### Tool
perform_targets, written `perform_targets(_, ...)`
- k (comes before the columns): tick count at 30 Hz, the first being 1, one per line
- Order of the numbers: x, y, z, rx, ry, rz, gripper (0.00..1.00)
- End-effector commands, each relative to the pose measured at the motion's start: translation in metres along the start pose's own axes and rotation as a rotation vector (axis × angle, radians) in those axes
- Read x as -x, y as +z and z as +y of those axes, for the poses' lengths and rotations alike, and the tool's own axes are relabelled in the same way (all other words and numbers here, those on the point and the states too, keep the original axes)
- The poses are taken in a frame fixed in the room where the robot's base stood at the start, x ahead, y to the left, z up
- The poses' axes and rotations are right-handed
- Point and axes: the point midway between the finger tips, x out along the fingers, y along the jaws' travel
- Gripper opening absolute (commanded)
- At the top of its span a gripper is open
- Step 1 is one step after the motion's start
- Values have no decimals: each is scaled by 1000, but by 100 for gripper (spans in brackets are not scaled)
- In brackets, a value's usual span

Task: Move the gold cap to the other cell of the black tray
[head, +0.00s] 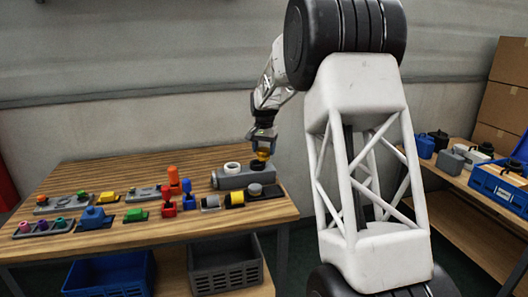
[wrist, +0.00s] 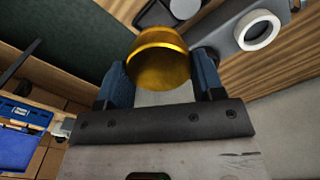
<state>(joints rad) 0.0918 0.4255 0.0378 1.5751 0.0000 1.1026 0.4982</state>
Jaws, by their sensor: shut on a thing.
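The gold cap (head: 262,156) is held in my gripper (head: 263,143), above the right end of a grey tank (head: 240,179). In the wrist view the gold cap (wrist: 158,62) sits between the blue fingers (wrist: 160,85), which are shut on it. The black tray (head: 272,190) lies at the right end of the wooden table, in front of the tank, with a grey round piece (head: 255,189) on its left part. Part of the black tray (wrist: 152,14) shows at the top of the wrist view; its cells are only partly visible.
A white ring (head: 232,167) sits on the tank. A yellow-and-black cylinder (head: 234,200), red parts (head: 169,208) and small trays of coloured pieces (head: 45,227) stand to the left. Blue (head: 110,275) and dark crates (head: 228,265) are below the table.

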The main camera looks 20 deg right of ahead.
Motion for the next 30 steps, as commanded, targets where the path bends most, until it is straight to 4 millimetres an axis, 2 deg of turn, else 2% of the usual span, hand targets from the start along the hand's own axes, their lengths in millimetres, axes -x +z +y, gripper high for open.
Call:
perform_targets(17,-2,2,3,0,0,-1,31)
perform_targets(23,-27,12,18,-1,1,-2,31)
perform_targets(30,-80,39,51,-1,2,-3,31)
